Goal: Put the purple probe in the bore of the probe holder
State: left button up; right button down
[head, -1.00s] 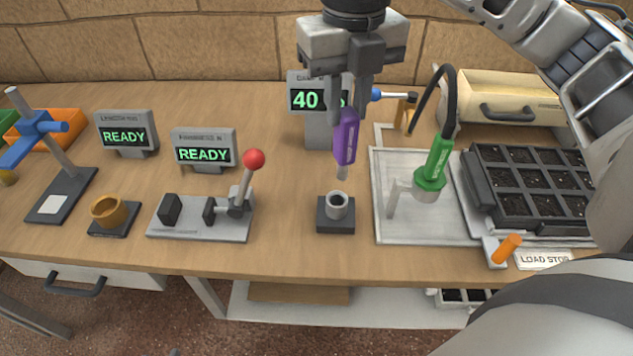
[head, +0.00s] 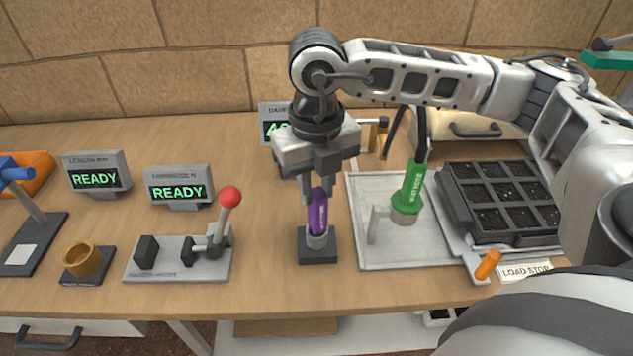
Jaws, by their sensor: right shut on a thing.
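The purple probe (head: 317,213) stands upright with its lower end in the bore of the probe holder (head: 318,256), a grey ring on a dark square base. How deep it sits is hidden inside the ring. My right gripper (head: 315,200) is shut on the upper part of the purple probe from above. My left gripper is not in the head view.
A lever stand with a red knob (head: 229,197) is left of the holder. A pale tray (head: 372,250) with a green watering head (head: 409,190) is on the right, beside a dark cell tray (head: 500,200). An orange handle (head: 487,265) is near the front edge.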

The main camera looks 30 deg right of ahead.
jog(key=shift+f+b, duration=0.25)
jog(key=shift+b, duration=0.05)
jog(key=c, duration=1.2)
grip_release()
jog(key=shift+r, duration=0.1)
jog(key=shift+r, duration=0.1)
jog(key=shift+r+p, duration=0.25)
jog(key=shift+p, duration=0.15)
notch_tip(320, 180, up, 12)
jog(key=shift+f+b, duration=0.15)
jog(key=shift+b, duration=0.2)
